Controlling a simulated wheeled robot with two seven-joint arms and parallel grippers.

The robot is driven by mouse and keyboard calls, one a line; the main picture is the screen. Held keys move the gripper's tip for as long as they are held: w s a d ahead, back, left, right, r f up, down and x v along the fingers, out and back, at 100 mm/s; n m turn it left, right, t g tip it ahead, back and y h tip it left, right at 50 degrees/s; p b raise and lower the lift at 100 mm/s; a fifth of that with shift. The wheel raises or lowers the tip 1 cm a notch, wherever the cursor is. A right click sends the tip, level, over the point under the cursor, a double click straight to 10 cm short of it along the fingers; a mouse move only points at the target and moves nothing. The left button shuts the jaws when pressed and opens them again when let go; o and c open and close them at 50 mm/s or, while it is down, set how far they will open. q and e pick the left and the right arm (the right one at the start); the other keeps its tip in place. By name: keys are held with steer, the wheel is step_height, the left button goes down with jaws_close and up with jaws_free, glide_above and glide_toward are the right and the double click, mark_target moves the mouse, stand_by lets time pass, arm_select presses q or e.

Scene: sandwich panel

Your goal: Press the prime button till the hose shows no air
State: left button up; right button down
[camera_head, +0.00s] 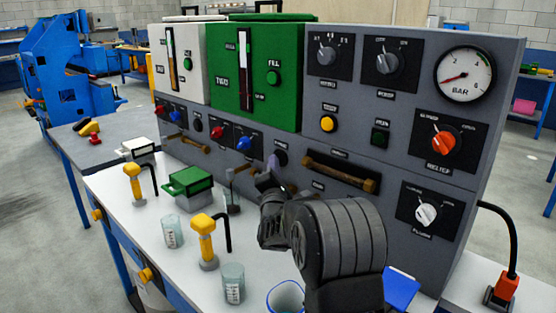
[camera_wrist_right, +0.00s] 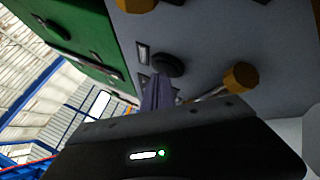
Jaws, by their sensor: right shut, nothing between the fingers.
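My right gripper (camera_head: 273,166) is shut and empty, its narrow fingers pointing at the lower part of the grey panel below the green tank. Just beyond the fingertips is a round black button (camera_head: 281,158), which I take for the prime button, though its label is too small to read. In the right wrist view the shut fingers (camera_wrist_right: 160,92) end close to the black button (camera_wrist_right: 168,64); I cannot tell if they touch. A brown hose (camera_head: 340,172) runs between brass fittings right of the button. Air in it cannot be made out. My left gripper is not in view.
The grey panel (camera_head: 455,110) carries knobs, a gauge (camera_head: 465,75) and the green tank (camera_head: 285,70). On the white bench stand two yellow-topped pumps (camera_head: 204,238), beakers (camera_head: 232,283) and a green-lidded box (camera_head: 190,180), left of my right arm.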

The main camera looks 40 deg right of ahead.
stand_by(0.3)
steer(key=shift+s+a+p, duration=0.15)
steer(key=shift+a+p, duration=0.3)
steer(key=shift+a, duration=0.3)
steer(key=shift+s+a+p, duration=0.2)
steer(key=shift+a+p, duration=0.9)
steer(key=shift+a, duration=1.4)
steer(key=shift+r, duration=0.1)
